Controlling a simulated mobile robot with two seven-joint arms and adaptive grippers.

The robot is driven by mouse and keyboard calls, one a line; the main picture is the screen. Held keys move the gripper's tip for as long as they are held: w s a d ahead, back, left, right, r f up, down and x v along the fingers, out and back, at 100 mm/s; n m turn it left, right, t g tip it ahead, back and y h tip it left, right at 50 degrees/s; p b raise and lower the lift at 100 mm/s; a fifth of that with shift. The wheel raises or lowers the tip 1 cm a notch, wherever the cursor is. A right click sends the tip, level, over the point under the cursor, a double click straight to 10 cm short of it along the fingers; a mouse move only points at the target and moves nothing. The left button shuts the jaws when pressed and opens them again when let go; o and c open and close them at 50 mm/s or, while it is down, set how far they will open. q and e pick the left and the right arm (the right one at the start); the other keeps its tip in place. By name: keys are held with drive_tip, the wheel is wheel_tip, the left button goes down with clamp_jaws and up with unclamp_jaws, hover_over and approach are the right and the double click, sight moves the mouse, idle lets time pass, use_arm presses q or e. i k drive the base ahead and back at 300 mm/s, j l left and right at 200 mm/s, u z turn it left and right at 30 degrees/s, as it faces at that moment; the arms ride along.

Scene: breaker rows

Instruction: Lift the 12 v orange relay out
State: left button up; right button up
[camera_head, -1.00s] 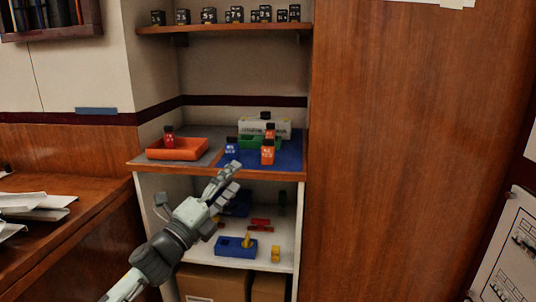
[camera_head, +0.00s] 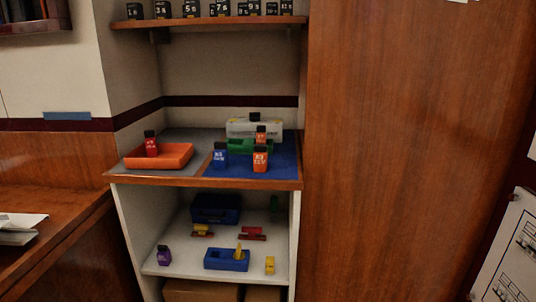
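Two orange relays with black tops are on the middle shelf. The front orange relay (camera_head: 260,159) stands upright on the blue mat; its white marking may read 12 V but is too small to be sure. The other orange relay (camera_head: 261,135) is behind it, by the green tray (camera_head: 238,147) and the white box (camera_head: 240,128), partly hidden by the front one. I cannot read its marking or tell exactly what it rests in. A blue relay (camera_head: 220,156) stands just left of the front orange one. Neither of my grippers is in view.
An orange tray (camera_head: 170,160) with a red relay (camera_head: 151,145) is on the grey mat at left. Black blocks (camera_head: 190,9) line the top shelf. The lower shelf holds a blue tray (camera_head: 225,262), a purple relay (camera_head: 164,255) and small coloured parts. A wooden panel (camera_head: 400,150) flanks the right.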

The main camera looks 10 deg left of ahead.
sight(260, 153)
drive_tip(key=i+j+z, duration=0.45)
drive_tip(key=i+j, duration=0.15)
drive_tip(key=j, duration=0.25)
